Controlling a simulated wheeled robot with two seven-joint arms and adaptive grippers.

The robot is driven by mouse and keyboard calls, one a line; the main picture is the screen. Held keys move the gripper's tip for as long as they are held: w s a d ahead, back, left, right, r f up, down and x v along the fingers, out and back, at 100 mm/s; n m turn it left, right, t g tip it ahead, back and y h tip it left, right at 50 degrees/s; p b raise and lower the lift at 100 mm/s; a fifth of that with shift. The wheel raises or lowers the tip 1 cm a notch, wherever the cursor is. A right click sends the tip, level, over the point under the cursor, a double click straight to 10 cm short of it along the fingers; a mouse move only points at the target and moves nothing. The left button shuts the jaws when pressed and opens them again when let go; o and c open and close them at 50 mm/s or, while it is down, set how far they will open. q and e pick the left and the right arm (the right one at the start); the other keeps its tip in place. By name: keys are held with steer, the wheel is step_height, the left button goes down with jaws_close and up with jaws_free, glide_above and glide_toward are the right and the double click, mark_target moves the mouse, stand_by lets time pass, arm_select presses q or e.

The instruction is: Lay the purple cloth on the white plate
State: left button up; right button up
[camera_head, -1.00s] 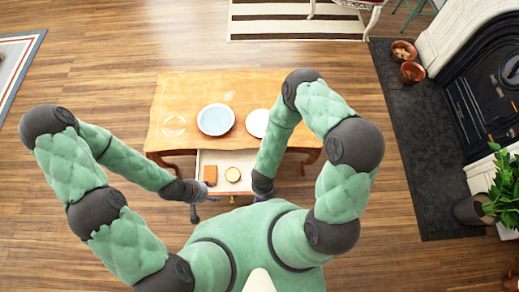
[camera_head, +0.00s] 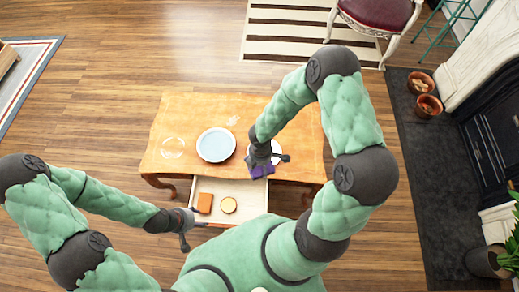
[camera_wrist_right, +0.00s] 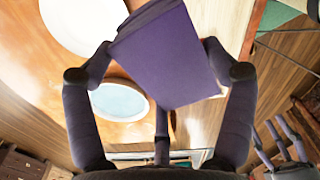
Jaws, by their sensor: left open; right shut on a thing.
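The purple cloth (camera_head: 260,171), a folded flat piece, is held by my right gripper (camera_head: 265,163) above the table's right part. In the right wrist view the cloth (camera_wrist_right: 170,58) sits between the fingers. The white plate (camera_head: 276,147) is partly hidden behind my right gripper in the head view. In the right wrist view the white plate (camera_wrist_right: 82,22) is at the upper left, beside and partly behind the cloth. I cannot tell whether they touch. My left gripper (camera_head: 187,232) is open and empty by the left front corner of the drawer.
The open drawer (camera_head: 250,190) below holds an orange block (camera_head: 204,203) and a round tan item (camera_head: 229,205).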

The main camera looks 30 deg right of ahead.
steer(key=shift+w+d+r, duration=0.15)
steer(key=shift+w, duration=0.2)
steer(key=shift+w+d+m, duration=0.15)
steer(key=shift+w+m, duration=0.1)
steer(key=shift+m, duration=0.05)
steer(key=w+d+f+b, duration=0.1)
steer(key=w+d+f, duration=0.1)
steer(key=w+f, duration=0.1)
steer(key=w+d+f+b, duration=0.1)
steer(key=w+d+f, duration=0.1)
steer(key=w+f, duration=0.1)
steer(key=w+d+f+b, duration=0.1)
steer(key=w+d+f, duration=0.2)
steer(key=w, duration=0.1)
steer(key=shift+w, duration=0.25)
steer(key=f+b, duration=0.3)
steer(key=f, duration=0.1)
steer(key=shift+w+d, duration=0.25)
steer(key=shift+w, duration=0.05)
steer(key=shift+r, duration=0.1)
steer(key=shift+f, duration=0.45)
